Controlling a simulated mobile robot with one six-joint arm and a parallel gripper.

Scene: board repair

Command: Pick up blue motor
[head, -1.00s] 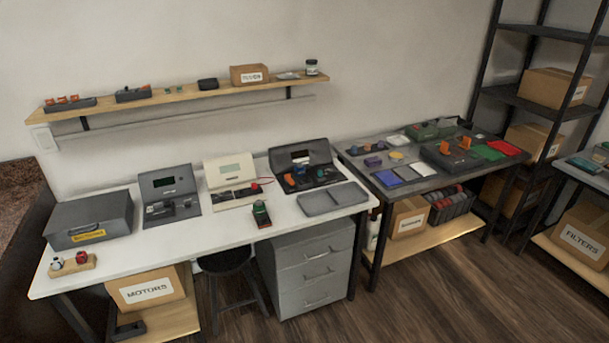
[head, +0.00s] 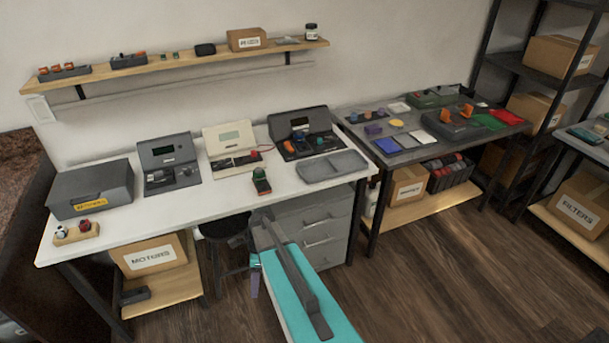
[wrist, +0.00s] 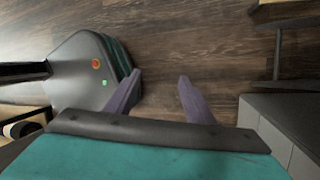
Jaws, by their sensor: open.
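No thing in view can be named the blue motor with certainty. A small blue part (head: 317,140) sits in the open black case (head: 290,150) at the back right of the white table, beside orange parts; it is too small to identify. My gripper (wrist: 160,76) shows in the wrist view with two purple fingers apart and nothing between them, above the wooden floor. In the head view my teal arm reaches in front of the white table, with a purple finger (head: 254,283) partly showing below the table's front edge.
The white table (head: 215,205) also holds a grey toolbox (head: 92,188), open devices and a grey tray (head: 331,166). A drawer cabinet (head: 320,225) and a black stool (head: 225,227) stand under it. A grey table (head: 370,140) with parts stands to the right. Open floor lies in front.

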